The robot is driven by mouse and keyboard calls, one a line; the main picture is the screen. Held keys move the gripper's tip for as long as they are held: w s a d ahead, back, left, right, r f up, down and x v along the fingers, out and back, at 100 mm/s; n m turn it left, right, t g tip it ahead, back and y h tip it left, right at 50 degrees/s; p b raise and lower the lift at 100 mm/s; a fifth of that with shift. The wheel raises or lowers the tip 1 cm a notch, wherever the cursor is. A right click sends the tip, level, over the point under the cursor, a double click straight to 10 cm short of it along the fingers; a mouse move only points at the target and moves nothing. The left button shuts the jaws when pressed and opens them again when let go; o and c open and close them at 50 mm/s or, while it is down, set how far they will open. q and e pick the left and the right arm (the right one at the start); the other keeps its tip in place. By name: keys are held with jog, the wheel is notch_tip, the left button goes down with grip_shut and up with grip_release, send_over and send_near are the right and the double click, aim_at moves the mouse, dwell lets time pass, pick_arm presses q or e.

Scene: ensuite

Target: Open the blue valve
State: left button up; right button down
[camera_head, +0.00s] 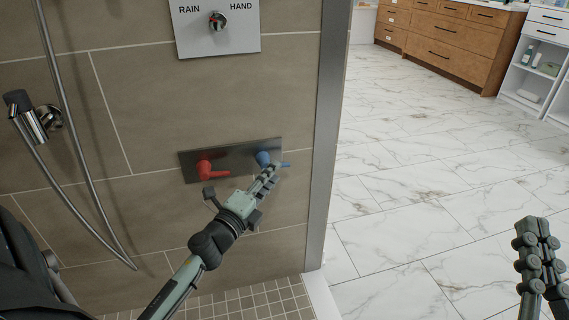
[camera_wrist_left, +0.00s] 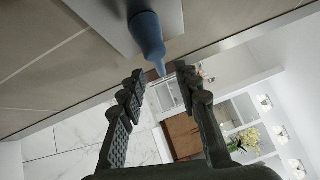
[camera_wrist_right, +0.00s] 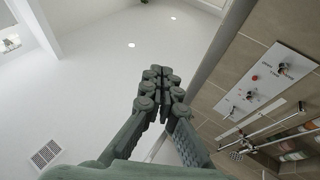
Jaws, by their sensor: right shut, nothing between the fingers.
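The blue valve (camera_head: 264,158) sits on a dark metal plate (camera_head: 228,171) on the tiled shower wall, with its thin lever pointing right. My left gripper (camera_head: 269,174) is right at the blue valve, in front of it and just below its lever. In the left wrist view the blue valve (camera_wrist_left: 148,36) hangs from the top, its thin lever tip between the open fingertips (camera_wrist_left: 158,73). I cannot tell whether a finger touches it. My right gripper (camera_head: 537,226) is shut and empty, over the floor at the lower right; its closed fingers also show in the right wrist view (camera_wrist_right: 160,74).
A red valve (camera_head: 208,169) is on the same plate, left of the blue one. A RAIN/HAND panel (camera_head: 216,24) is above. A hose and hand-shower holder (camera_head: 36,120) are at left. A metal wall edge (camera_head: 330,140) stands right of the valves; open marble floor (camera_head: 430,170) lies beyond.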

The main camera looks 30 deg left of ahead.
pick_arm(q)
jog(key=w, duration=0.5)
jog(key=shift+a+r, duration=0.2)
jog(key=shift+c, duration=0.2)
grip_shut()
